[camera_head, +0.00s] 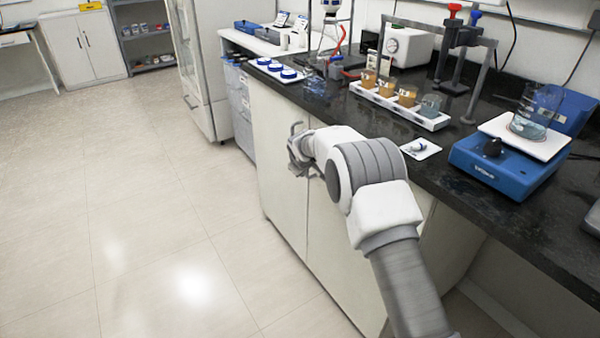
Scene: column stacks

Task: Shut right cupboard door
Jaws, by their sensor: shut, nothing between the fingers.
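The cupboard under the black worktop has two pale doors. The right cupboard door (340,260) looks about flush with the left door (277,180), with a thin dark seam between them. I cannot tell whether it is fully closed. My arm covers its upper part and its right side. My gripper (298,150) is shut and empty in front of the upper part of the doors, near the seam. Whether it touches a door or a handle is unclear.
The black worktop (460,165) above holds a white rack of beakers (400,106), a blue stirrer with a beaker (510,165) and a clamp stand (470,60). Open tiled floor (170,230) lies to the left. A tall glass-door cabinet (195,60) stands beyond.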

